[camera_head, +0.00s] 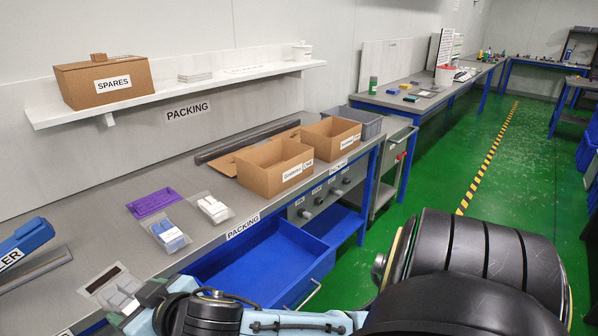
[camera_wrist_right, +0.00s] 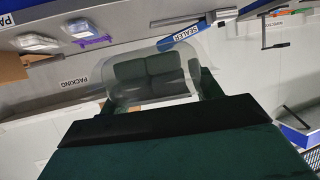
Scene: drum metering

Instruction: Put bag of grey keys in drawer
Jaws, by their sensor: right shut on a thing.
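A clear bag of grey keys (camera_head: 104,281) is at the lower left of the head view, by the bench's front edge. My right gripper (camera_head: 131,302) is shut on its near end. In the right wrist view the bag (camera_wrist_right: 150,72) sticks out beyond my gripper (camera_wrist_right: 155,112), its keys dark grey in shadow. I cannot tell whether it touches the bench. The blue drawer (camera_head: 265,262) under the bench stands open, right of my right gripper, and its visible floor is empty. My left gripper is not in view.
On the bench (camera_head: 205,165) lie a bag of blue keys (camera_head: 169,235), a bag of whitish keys (camera_head: 213,207) and a purple piece (camera_head: 152,202). Open cardboard boxes (camera_head: 275,168) stand farther back. A blue sealer (camera_head: 27,240) is at the left.

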